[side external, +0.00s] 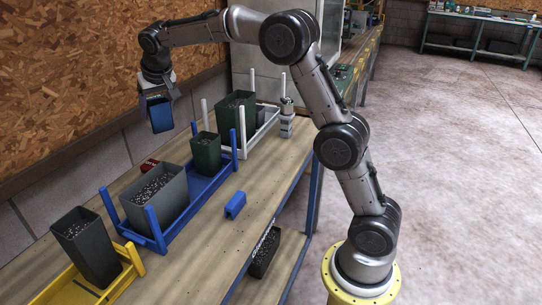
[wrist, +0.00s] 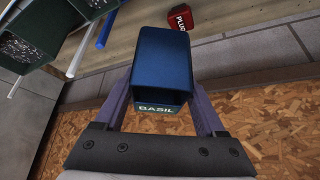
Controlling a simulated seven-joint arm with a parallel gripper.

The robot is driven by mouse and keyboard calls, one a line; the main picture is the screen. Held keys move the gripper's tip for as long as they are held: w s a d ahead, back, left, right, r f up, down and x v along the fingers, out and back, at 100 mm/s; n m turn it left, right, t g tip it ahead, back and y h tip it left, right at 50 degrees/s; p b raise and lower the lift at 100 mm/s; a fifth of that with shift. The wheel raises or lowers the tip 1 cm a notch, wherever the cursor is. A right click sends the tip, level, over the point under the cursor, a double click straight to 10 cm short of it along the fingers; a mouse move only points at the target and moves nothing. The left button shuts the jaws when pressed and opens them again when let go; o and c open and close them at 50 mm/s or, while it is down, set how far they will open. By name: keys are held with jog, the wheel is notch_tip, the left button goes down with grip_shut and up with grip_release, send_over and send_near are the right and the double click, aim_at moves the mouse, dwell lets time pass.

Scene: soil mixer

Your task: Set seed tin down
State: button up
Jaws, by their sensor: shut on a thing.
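The seed tin (side external: 161,115) is a dark blue, open-topped square tin. Its rim carries the label BASIL in the wrist view (wrist: 160,75). My gripper (side external: 158,93) is shut on it, with one finger on each side in the wrist view (wrist: 162,98). The tin hangs in the air near the chipboard wall, and no surface touches it. In the wrist view it shows over the back edge of the workbench (side external: 215,225) and the grey strip behind it. The inside of the tin looks dark and empty.
A blue rack (side external: 213,189) holds a grey pot (side external: 156,197) and a green pot (side external: 206,152). A white rack (side external: 242,152) holds another green pot (side external: 236,114). A yellow rack (side external: 124,278) has a dark pot (side external: 88,247). A red box (wrist: 181,18) lies near the bench's back edge.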

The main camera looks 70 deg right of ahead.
jog(key=s+a+f+n+y, duration=0.1)
jog(key=s+a, duration=0.1)
jog(key=s, duration=0.5)
jog(key=s+a+n, duration=0.1)
jog(key=s+a, duration=0.2)
jog(key=s, duration=0.4)
jog(key=s+d+f+m+g+h, duration=0.2)
jog(key=s+d+m+g, duration=0.1)
jog(key=s+d+m, duration=0.55)
jog(key=s+d+f+m+g+h, duration=0.2)
jog(key=s+d+m, duration=0.3)
jog(key=s+d, duration=0.5)
jog(key=w+d+f, duration=0.4)
jog(key=w+d, duration=0.1)
jog(key=w+d+f, duration=0.5)
jog(key=shift+w+d+f, duration=0.15)
jog(key=shift+w+f, duration=0.05)
jog(key=shift+w, duration=0.1)
jog(key=shift+w+d+f, duration=0.15)
jog(key=shift+f, duration=1.6)
jog(key=shift+f, duration=0.1)
jog(key=o, duration=1.4)
jog(key=shift+f, duration=0.1)
